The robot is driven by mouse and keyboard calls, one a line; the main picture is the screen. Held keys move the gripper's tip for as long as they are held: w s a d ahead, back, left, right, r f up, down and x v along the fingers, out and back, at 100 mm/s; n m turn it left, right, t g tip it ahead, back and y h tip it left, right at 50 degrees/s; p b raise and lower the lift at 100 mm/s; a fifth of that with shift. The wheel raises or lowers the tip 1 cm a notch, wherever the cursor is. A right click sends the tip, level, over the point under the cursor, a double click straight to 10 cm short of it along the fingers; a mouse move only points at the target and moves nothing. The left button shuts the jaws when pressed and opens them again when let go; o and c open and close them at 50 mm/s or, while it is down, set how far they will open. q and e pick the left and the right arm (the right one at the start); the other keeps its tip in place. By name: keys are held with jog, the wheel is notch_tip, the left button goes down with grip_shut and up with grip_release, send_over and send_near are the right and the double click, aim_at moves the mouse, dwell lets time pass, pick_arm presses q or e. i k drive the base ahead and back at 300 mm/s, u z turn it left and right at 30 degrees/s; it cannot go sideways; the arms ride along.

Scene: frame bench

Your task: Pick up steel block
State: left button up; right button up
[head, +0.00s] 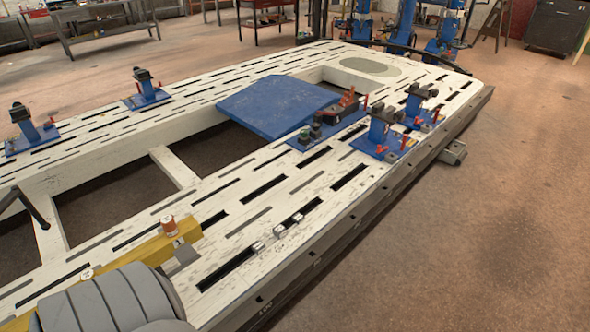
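Three small shiny metal blocks lie in a row on the white slotted bench top near its right edge, in the head view. One steel block (258,247) is nearest, another (280,232) is in the middle, and the third (297,217) is farthest. They sit along a dark slot, apart from one another. I cannot tell which one the task names. No gripper fingers can be made out in this view, and nothing is seen holding the blocks.
A ridged grey rounded form (110,302) fills the lower left. Blue clamp stands (381,132) and a blue plate (277,106) stand farther back. The floor (480,230) at right is clear.

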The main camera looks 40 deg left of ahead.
aim_at(258, 247)
jog(key=u, duration=0.45)
jog(key=i, duration=0.75)
jog(key=u, duration=1.15)
jog(key=i, duration=0.35)
jog(key=u, duration=0.35)
